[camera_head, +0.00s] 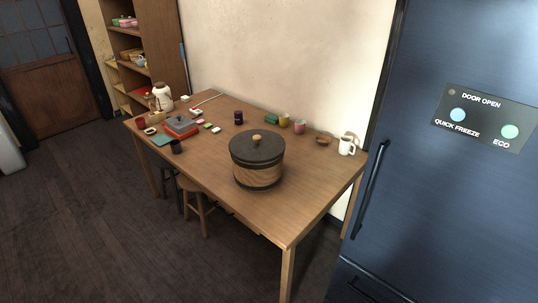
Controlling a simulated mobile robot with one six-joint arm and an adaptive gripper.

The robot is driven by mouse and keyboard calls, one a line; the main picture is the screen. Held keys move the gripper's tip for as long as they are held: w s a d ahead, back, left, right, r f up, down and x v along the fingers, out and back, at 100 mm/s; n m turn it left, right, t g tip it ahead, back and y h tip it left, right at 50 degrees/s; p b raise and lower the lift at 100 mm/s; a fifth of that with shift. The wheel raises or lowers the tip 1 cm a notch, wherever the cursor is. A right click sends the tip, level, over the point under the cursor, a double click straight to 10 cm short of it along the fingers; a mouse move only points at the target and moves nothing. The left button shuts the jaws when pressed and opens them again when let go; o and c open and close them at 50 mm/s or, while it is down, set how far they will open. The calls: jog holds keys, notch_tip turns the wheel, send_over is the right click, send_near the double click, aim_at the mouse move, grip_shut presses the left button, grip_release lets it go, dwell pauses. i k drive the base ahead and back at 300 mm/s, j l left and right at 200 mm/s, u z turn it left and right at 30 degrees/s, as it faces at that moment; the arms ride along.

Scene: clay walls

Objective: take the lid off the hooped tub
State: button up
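The hooped tub (258,173) stands upright on the wooden table, right of the table's middle. It has a light wood-grain body with dark bands around it. A dark round lid (262,149) with a small pale wooden knob (257,138) sits on top and covers the opening. My gripper does not show in the head view, so its place and state cannot be seen.
The wooden table (290,222) has bare top around the tub, mostly in front and right. A white mug (347,146), a small bowl (323,139) and several cups stand behind it. A blue fridge (440,200) is close on the right. Stools (197,200) are under the table's left side.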

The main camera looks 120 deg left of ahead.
aim_at(253, 146)
jog(key=u, duration=3.85)
jog(key=i+j, duration=0.15)
jog(key=i, duration=0.95)
jog(key=i+j+u, duration=0.1)
jog(key=i, duration=1)
